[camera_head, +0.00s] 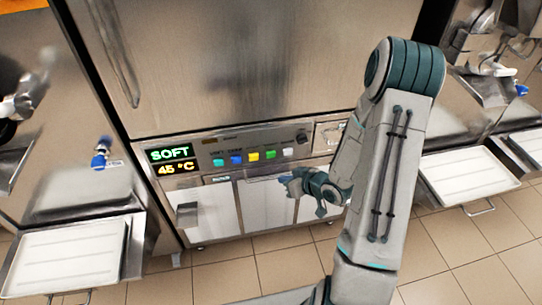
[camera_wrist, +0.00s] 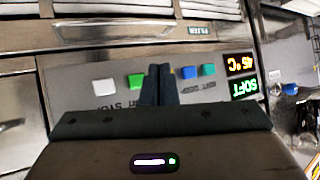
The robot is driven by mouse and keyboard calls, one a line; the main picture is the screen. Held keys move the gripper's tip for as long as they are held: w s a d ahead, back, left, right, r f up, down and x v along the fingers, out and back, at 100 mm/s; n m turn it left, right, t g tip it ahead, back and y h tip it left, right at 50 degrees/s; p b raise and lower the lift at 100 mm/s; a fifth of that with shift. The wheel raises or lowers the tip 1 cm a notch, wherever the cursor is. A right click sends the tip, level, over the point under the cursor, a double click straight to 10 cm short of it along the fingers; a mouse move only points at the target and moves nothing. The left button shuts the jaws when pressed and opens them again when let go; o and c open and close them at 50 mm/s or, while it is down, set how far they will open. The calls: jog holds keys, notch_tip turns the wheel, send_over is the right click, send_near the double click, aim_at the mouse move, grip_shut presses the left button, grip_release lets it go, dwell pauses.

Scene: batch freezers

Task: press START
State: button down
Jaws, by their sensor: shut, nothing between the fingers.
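The control panel (camera_head: 240,150) on the steel machine carries a row of coloured buttons. From left in the head view they are cyan (camera_head: 218,162), blue (camera_head: 236,159), yellow (camera_head: 253,156), green (camera_head: 270,154) and white (camera_head: 288,151). In the wrist view the row is reversed, with white (camera_wrist: 104,86) and green (camera_wrist: 135,81) left of my gripper (camera_wrist: 158,85). Small lettering near these two is partly hidden, so which is START is unclear. My gripper is shut and empty, its fingers covering the yellow button in the wrist view. It appears below the row in the head view (camera_head: 287,180).
Displays reading SOFT (camera_head: 169,154) and 45 °C (camera_head: 176,168) sit left of the buttons. A dark knob (camera_head: 302,137) is at the right. A tray (camera_head: 70,258) stands at lower left and another tray (camera_head: 468,174) at right. Tiled floor lies in front.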

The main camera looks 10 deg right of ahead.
jog(key=shift+s+a+f+t+y, duration=0.3)
jog(key=shift+a+f+y, duration=0.1)
jog(key=shift+a+y, duration=0.25)
jog(key=shift+d, duration=0.1)
jog(key=p, duration=0.1)
send_near(268, 158)
jog(key=shift+s+a+f+x, duration=0.1)
jog(key=shift+s+x, duration=0.05)
jog(key=shift+x, duration=0.7)
jog(key=shift+s+a+f+x, duration=0.1)
jog(key=shift+s+x, duration=0.05)
jog(key=shift+x, duration=0.75)
jog(key=shift+s+a+f+x, duration=0.1)
jog(key=shift+x, duration=0.75)
jog(key=shift+w, duration=0.2)
jog(key=shift+w, duration=0.2)
jog(key=shift+w, duration=0.5)
dwell(0.5)
jog(key=shift+s, duration=0.9)
jog(key=shift+s, duration=0.1)
